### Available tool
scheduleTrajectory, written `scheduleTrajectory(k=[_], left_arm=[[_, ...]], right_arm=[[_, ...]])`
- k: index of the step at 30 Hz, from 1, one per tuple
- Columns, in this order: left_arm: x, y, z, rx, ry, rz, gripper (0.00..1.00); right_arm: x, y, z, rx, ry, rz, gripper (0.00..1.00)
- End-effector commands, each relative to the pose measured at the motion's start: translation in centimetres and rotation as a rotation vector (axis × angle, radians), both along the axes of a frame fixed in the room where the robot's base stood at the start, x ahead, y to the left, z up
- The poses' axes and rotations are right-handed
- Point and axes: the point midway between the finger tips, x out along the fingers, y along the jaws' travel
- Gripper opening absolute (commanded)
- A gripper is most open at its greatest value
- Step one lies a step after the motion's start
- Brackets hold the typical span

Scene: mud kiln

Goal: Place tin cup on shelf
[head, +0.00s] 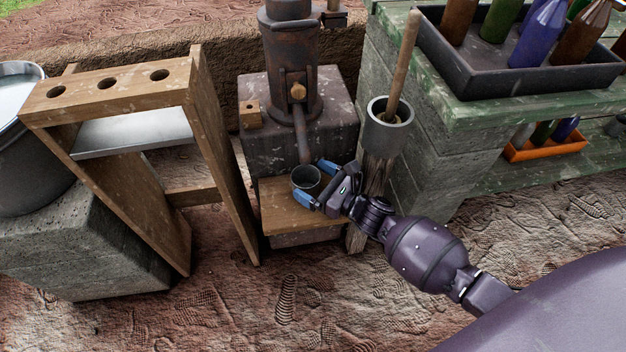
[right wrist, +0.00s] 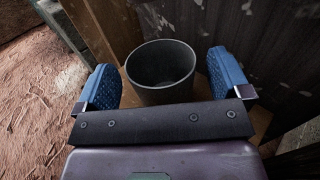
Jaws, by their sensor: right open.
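The tin cup (head: 306,179) is grey and stands upright on a small wooden shelf (head: 278,215) below the spout of a rusty metal stove. My right gripper (head: 318,181) is open, with its blue fingers around the cup. In the right wrist view the cup (right wrist: 161,70) sits between the two fingers (right wrist: 163,80), with a gap showing on each side. The cup's inside looks dark, and its base is partly hidden by the gripper. My left gripper is not in view.
A wooden rack (head: 110,87) with round holes stands at left, beside a bucket (head: 25,140) on a stone block. A mortar with a pestle (head: 388,128) stands just right of the shelf. A green bench (head: 480,105) holds a bottle tray (head: 470,65).

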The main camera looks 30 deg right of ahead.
Motion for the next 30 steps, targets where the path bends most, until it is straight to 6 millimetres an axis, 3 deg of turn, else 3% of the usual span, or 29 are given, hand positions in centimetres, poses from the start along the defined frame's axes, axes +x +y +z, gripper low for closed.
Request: scheduleTrajectory(k=[16, 21, 30], left_arm=[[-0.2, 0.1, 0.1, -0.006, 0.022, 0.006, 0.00], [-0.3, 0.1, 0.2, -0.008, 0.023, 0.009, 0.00], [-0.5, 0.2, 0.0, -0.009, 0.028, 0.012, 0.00]], right_arm=[[-8.4, -4.6, 0.0, 0.000, 0.001, -0.002, 0.95], [-9.7, -5.3, -0.1, 0.000, 0.001, -0.001, 0.95], [-10.1, -5.5, -0.1, 0.000, 0.002, -0.001, 0.95]])
